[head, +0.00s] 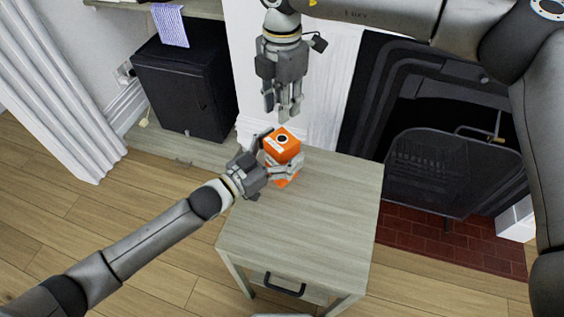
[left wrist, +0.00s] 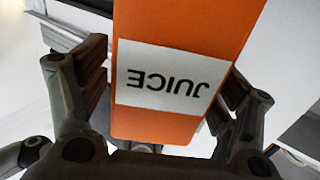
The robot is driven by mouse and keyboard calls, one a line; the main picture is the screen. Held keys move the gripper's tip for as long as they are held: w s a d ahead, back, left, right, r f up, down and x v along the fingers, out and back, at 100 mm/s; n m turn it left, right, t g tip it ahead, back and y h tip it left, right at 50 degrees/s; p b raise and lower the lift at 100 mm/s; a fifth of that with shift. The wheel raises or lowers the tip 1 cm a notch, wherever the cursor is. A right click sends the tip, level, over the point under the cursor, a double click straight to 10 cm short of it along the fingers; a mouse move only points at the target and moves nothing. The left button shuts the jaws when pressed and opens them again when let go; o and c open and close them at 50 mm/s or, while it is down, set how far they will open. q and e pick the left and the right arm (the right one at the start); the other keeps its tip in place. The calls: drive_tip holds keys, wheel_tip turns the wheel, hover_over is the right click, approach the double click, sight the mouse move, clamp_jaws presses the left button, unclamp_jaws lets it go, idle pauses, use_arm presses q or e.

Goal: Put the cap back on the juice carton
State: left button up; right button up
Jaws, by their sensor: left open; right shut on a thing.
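The orange juice carton (head: 291,147) stands upright near the far left edge of the small table. Its top shows a dark round opening with a pale ring. My left gripper (head: 284,155) is open, with its fingers on either side of the carton. In the left wrist view the carton (left wrist: 185,25), with its white JUICE label, sits between the two fingers, and small gaps appear beside it. My right gripper (head: 283,112) points down above and behind the carton, shut on the cap. The cap is too small or hidden between the fingertips to make out.
The pale wooden table (head: 310,225) is otherwise bare, with free room in front and to the right. A black cabinet (head: 187,88) stands behind left. A fireplace with a dark mesh screen (head: 435,175) is at the right. A white wall stands behind my right gripper.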

use_arm(q)
drive_tip(key=c, duration=1.5)
drive_tip(key=shift+c, duration=0.2)
use_arm(e)
hover_over(282, 139)
drive_tip(key=shift+f, duration=2.5)
drive_tip(key=shift+f, duration=0.85)
drive_tip(key=shift+f, duration=0.6)
use_arm(q)
clamp_jaws()
use_arm(e)
drive_tip(key=m, duration=1)
